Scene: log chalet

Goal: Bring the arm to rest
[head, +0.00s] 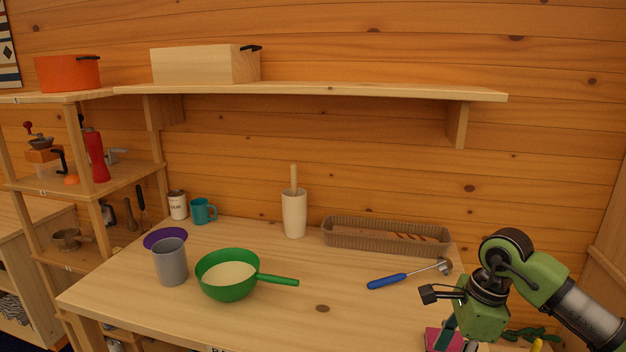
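My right arm comes in from the right. My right gripper (468,318), green and black, is over the right front corner of the wooden table (340,275). Its fingers are not clear enough to tell whether they are open or shut. A pink item (434,338) shows just below it, and I cannot tell whether the two touch. A ladle-like tool with a blue handle (388,281) lies on the table to the left of the gripper, apart from it. My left gripper is not in view.
On the table stand a green pan (228,290), grey cup (172,268), purple dish (163,237), teal mug (202,212), can (177,205), white crock (294,216) and long brown basket (350,236). A wall shelf (330,91) hangs above. The table's front middle is clear.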

